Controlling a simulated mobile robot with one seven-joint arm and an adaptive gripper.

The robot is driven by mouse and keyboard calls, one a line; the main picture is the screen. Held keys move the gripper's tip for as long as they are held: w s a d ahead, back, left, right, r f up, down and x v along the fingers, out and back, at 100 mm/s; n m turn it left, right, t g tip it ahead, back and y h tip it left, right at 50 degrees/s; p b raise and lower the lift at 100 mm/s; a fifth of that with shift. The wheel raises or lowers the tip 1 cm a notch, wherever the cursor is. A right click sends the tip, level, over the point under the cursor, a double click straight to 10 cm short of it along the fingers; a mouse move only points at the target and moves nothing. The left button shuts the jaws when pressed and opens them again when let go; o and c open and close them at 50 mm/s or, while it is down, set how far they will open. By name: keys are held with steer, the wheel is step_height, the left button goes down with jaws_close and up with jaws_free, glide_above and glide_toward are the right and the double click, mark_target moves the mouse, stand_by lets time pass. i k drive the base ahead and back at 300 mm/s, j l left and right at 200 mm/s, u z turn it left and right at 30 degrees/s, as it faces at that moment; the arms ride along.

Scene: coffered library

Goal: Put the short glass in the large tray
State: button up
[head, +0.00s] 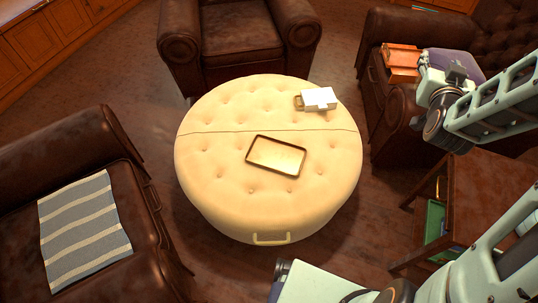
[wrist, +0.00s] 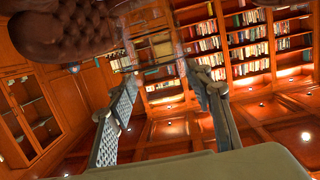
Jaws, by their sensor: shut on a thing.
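The large tray (head: 276,157), shallow with a dark rim, lies empty on the round cream ottoman (head: 215,155). My gripper (wrist: 160,75) shows in the wrist view with a finger on each side, shut on a clear thing. I take this to be the short glass (wrist: 155,52); only its faint see-through outline shows between the fingertips. In the head view my arm's end is at the upper right, away from the ottoman, and its fingers and the glass cannot be made out there.
A white box (head: 319,98) lies by a small tan item (head: 299,102) at the ottoman's back right. Orange books (head: 401,61) are near my arm. Leather armchairs (head: 240,40) and a wooden side table (head: 485,200) surround it. The ottoman's left side is clear.

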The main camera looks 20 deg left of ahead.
mark_target(277, 156)
steer(key=i+u, duration=0.15)
steer(key=u, duration=1.4)
